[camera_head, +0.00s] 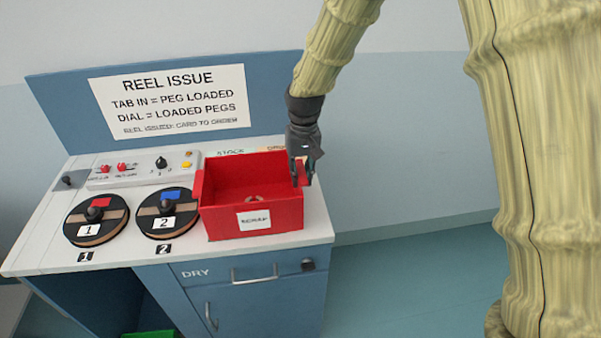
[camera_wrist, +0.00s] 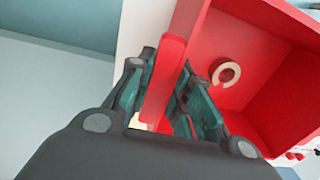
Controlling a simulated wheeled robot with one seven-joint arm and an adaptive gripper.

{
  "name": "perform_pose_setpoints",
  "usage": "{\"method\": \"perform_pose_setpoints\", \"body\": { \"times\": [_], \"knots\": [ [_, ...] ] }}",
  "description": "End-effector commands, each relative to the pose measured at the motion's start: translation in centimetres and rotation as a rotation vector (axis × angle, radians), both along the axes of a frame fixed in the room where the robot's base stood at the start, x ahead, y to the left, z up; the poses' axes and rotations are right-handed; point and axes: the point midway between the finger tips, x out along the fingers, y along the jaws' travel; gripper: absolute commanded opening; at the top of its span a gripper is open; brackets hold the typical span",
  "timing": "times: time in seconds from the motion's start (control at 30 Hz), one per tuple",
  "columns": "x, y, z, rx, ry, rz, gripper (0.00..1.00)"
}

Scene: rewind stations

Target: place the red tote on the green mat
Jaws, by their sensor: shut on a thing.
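The red tote (camera_head: 277,222) stands on the right end of the white counter, with a white label on its front. A pale ring-shaped piece (camera_wrist: 226,73) lies inside it. My gripper (camera_head: 302,177) is at the tote's right wall, with its fingers on either side of the wall. In the wrist view the gripper (camera_wrist: 155,105) is shut on the tote's red wall (camera_wrist: 166,75). A green surface (camera_head: 150,334) shows at the bottom edge of the head view, low beside the cabinet; I cannot tell whether it is the mat.
Two black reels numbered 1 (camera_head: 97,219) and 2 (camera_head: 160,212) lie left of the tote. A control box (camera_head: 140,168) with knobs stands behind them. A blue sign panel (camera_head: 60,97) rises at the back. Open floor (camera_head: 400,285) lies right of the cabinet.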

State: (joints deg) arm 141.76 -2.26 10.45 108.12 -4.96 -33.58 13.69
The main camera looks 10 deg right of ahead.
Motion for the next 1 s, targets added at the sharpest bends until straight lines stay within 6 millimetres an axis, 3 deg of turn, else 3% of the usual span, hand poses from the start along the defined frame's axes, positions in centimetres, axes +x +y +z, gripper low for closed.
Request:
{"method": "perform_pose_setpoints", "body": {
  "times": [0.07, 0.1, 0.2, 0.63, 1.0],
  "knots": [
    [0.0, 0.0, -0.1, 0.000, -0.001, 0.000, 0.00],
    [0.0, 0.0, -0.1, 0.000, 0.000, 0.000, 0.26],
    [0.0, 0.0, -0.1, 0.000, 0.000, 0.000, 0.42],
    [0.0, 0.0, 0.6, 0.000, -0.001, 0.000, 0.42],
    [0.0, -0.2, 6.1, 0.000, -0.003, -0.001, 0.42]
  ]
}}
